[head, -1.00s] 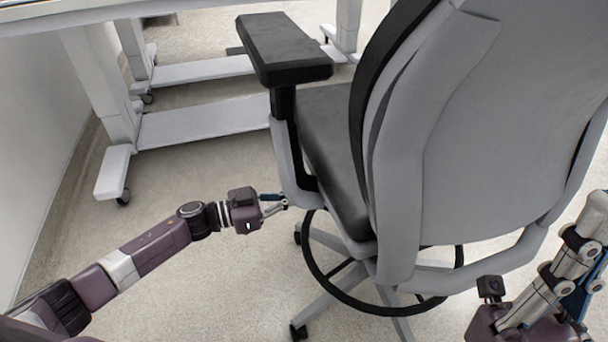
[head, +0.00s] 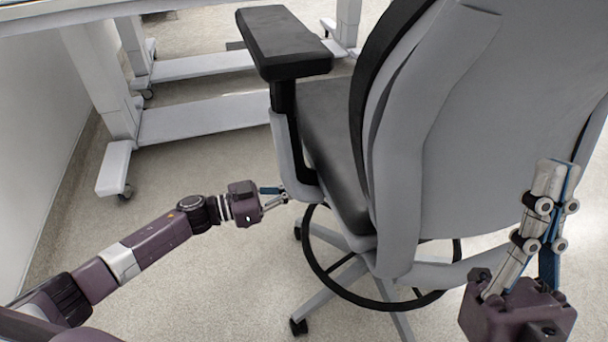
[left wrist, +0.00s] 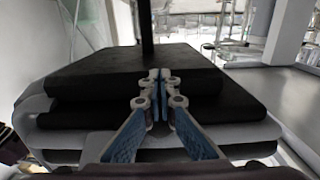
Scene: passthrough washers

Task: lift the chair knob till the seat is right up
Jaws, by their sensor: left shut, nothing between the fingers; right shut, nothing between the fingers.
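The office chair (head: 470,130) stands with its grey back toward me. Its dark seat (head: 335,150) shows left of the back, under a black armrest (head: 285,45). The knob cannot be made out in either view. My left gripper (head: 284,197) is at the seat's left side, by the lower end of the armrest support. In the left wrist view my left gripper (left wrist: 160,85) is shut and empty, with the dark seat edge (left wrist: 75,112) just beyond it. My right gripper (head: 557,172) points up in front of the chair back at the right, shut and empty.
A black foot ring (head: 345,298) and wheeled legs lie under the seat. White table legs on casters (head: 118,165) stand at the back left, near a pale wall (head: 40,140). The floor (head: 215,285) between my left arm and the chair base is clear.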

